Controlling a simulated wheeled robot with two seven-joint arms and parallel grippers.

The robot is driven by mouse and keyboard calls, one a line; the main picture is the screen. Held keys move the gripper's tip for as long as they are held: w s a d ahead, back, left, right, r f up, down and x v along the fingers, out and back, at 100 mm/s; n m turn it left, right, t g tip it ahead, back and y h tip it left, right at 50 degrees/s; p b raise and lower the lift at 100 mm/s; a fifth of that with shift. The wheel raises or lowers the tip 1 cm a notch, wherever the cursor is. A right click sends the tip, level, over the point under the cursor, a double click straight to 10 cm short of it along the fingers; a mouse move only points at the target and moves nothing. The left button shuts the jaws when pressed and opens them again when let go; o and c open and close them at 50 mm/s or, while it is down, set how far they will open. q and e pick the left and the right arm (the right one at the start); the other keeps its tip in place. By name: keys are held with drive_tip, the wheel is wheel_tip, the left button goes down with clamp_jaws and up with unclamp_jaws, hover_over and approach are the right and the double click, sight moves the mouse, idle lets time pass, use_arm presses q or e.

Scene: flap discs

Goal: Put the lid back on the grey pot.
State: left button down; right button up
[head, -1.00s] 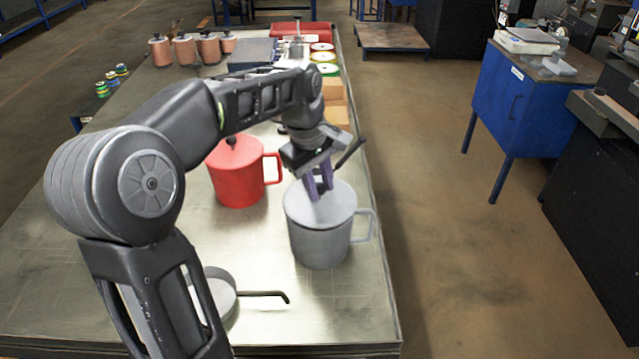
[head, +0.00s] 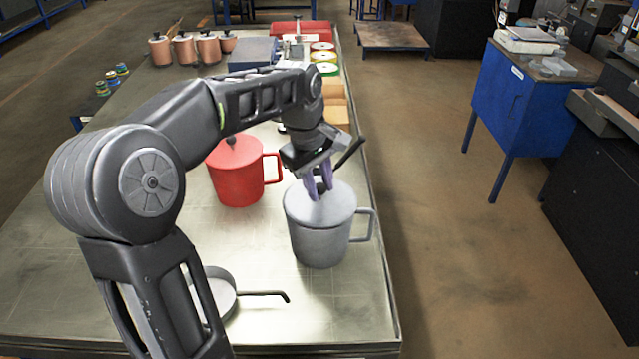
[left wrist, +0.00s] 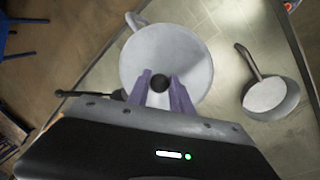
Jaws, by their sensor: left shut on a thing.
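The grey pot (head: 320,240) stands upright on the metal table, its handle to the right in the head view. Its grey lid (head: 337,197) lies over the pot's mouth and looks level; I cannot tell whether it is fully seated. The lid also shows in the left wrist view (left wrist: 165,58), with a dark round knob at its middle. My left gripper (head: 319,193) is above the lid, its purple fingers shut on the knob. In the wrist view the fingers (left wrist: 160,88) flank the knob. My right gripper is in neither view.
A red lidded pot (head: 236,178) stands just left of the grey pot. A grey pan (head: 222,290) lies nearer the front, partly behind my arm. Copper pots (head: 185,48) and flap discs (head: 325,57) are at the back. The table's right edge is close to the grey pot.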

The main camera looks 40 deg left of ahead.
use_arm(q)
drive_tip(key=shift+f, duration=0.1)
idle(0.8)
drive_tip(key=c, duration=1.1)
unclamp_jaws()
drive_tip(key=shift+o, duration=0.4)
drive_tip(key=o, duration=0.4)
drive_tip(key=shift+r+p, duration=3)
drive_tip(key=shift+r, duration=0.55)
